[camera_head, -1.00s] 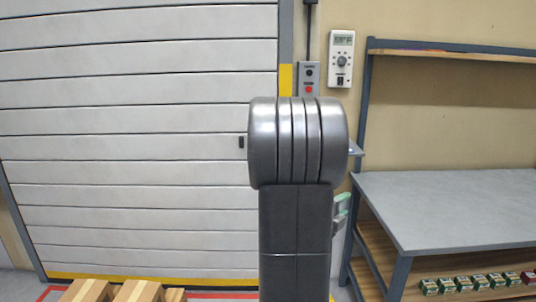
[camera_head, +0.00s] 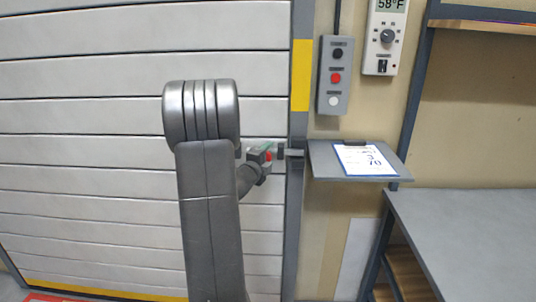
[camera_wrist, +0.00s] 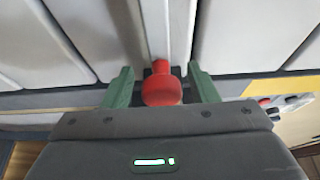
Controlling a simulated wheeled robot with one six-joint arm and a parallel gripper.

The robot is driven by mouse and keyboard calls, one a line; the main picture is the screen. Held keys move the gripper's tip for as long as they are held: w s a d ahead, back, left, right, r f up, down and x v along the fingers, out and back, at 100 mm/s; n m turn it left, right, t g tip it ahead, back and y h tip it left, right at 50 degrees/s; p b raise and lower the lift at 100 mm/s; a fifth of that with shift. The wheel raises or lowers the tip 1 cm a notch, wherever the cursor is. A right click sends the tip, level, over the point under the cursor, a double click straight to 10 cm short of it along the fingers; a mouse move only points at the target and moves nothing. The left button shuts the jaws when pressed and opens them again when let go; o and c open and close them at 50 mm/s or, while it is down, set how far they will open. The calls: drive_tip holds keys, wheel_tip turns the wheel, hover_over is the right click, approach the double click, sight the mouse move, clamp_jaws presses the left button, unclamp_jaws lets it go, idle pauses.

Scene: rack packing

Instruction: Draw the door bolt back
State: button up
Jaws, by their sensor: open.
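The door bolt shows a red knob (camera_wrist: 162,88) in the wrist view, standing between the two green fingers of my open gripper (camera_wrist: 160,73). I cannot tell whether either finger touches it. In the head view the red knob (camera_head: 268,156) is small, at the right edge of the white slatted door (camera_head: 90,130). My gripper (camera_head: 264,151) is around it there, partly hidden by my own arm. Dark fittings beside the knob reach toward the grey door post (camera_head: 298,200); how far the bolt extends is unclear.
A small grey shelf (camera_head: 325,165) with a clipboard sheet (camera_head: 363,160) juts out just right of the post. Above it are a button box (camera_head: 334,75) and a thermostat (camera_head: 386,36). A grey workbench (camera_head: 465,235) stands at right.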

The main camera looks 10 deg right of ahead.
drive_tip(key=shift+w+d, duration=0.2)
drive_tip(key=shift+d, duration=0.05)
clamp_jaws()
drive_tip(key=a, duration=0.2)
drive_tip(key=w+a+b, duration=0.1)
drive_tip(key=a, duration=0.2)
drive_tip(key=shift+w+a, duration=0.1)
drive_tip(key=shift+w, duration=0.1)
